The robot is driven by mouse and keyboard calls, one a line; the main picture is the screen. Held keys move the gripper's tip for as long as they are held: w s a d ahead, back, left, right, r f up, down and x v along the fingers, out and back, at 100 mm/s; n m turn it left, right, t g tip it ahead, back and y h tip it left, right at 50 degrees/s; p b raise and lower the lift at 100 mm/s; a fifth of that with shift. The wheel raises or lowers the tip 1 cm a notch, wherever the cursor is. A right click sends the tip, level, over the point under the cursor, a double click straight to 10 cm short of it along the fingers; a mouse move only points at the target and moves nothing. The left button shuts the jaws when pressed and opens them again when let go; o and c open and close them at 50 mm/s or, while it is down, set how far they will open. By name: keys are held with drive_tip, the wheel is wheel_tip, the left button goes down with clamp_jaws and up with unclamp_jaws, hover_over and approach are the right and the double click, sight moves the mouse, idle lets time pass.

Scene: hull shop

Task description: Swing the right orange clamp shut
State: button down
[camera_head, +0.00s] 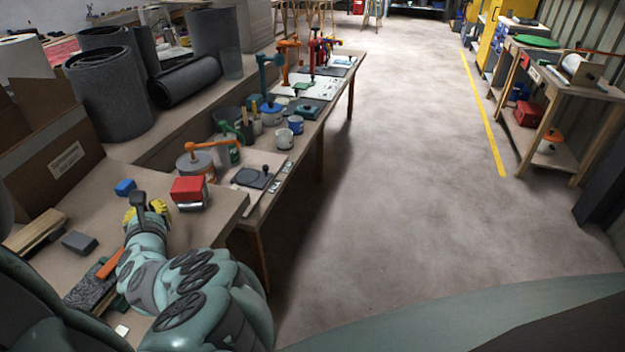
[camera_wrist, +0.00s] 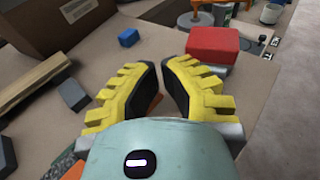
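My gripper (camera_head: 146,207) is over the near end of the bench, with two yellow ribbed fingers. In the wrist view my gripper (camera_wrist: 158,68) has a narrow gap between its fingertips and holds nothing that I can see. Far along the bench stands an orange clamp (camera_head: 287,46) with an upright post. A smaller orange part (camera_head: 330,42) shows farther right, behind a red clamp (camera_head: 312,52); I cannot tell whether it is a second orange clamp. Whether any clamp is open or shut is too small to tell. My gripper is far from them.
A red block (camera_head: 188,188) and a small blue block (camera_head: 125,187) lie near my gripper. A tin with an orange handle (camera_head: 207,145), cups and a blue clamp (camera_head: 267,75) stand along the bench. Dark rolls and a cardboard box (camera_head: 50,150) are left. The floor (camera_head: 420,170) is clear.

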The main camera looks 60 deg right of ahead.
wheel_tip(320, 180, up, 7)
drive_tip(key=shift+s+d, duration=0.3)
drive_tip(key=shift+s, duration=0.05)
idle(0.4)
idle(0.4)
